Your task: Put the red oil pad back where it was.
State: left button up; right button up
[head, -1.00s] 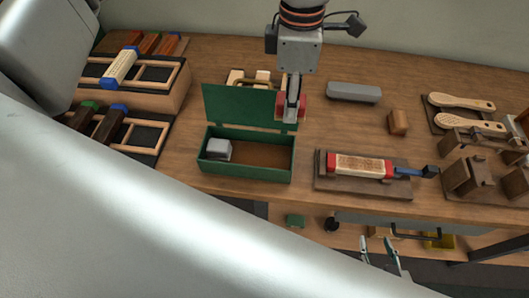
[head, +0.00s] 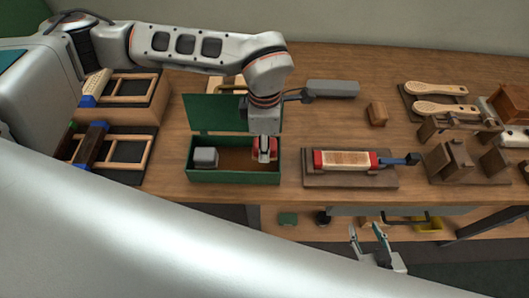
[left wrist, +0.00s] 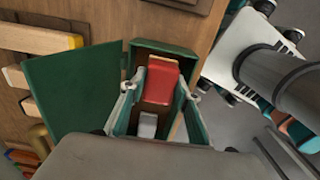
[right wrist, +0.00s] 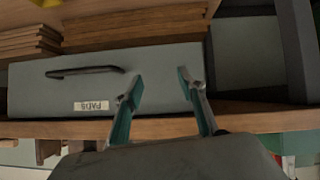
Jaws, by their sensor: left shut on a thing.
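The red oil pad (head: 271,149) is held in my left gripper (head: 264,153), inside the right part of the open green box (head: 235,178). In the left wrist view the red pad (left wrist: 161,80) sits between the two fingers, within the box walls. Whether it touches the box floor is hard to tell. A grey pad (head: 205,157) lies in the left part of the box, apart from the red one. My right gripper (head: 368,238) is open and empty below the table's front edge. In the right wrist view its spread fingers face a grey drawer (right wrist: 40,95) labelled PADS.
The green lid (head: 215,114) stands open behind the box. A brush-like block with red ends (head: 345,159) lies on a board to the right. Wooden frames (head: 125,145) stand to the left, a grey bar (head: 333,88) behind. Bare table lies between the box and the board.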

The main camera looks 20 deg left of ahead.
pick_arm(q)
jog(key=shift+f, duration=2.45)
jog(key=shift+f, duration=0.15)
jog(key=o, duration=0.7)
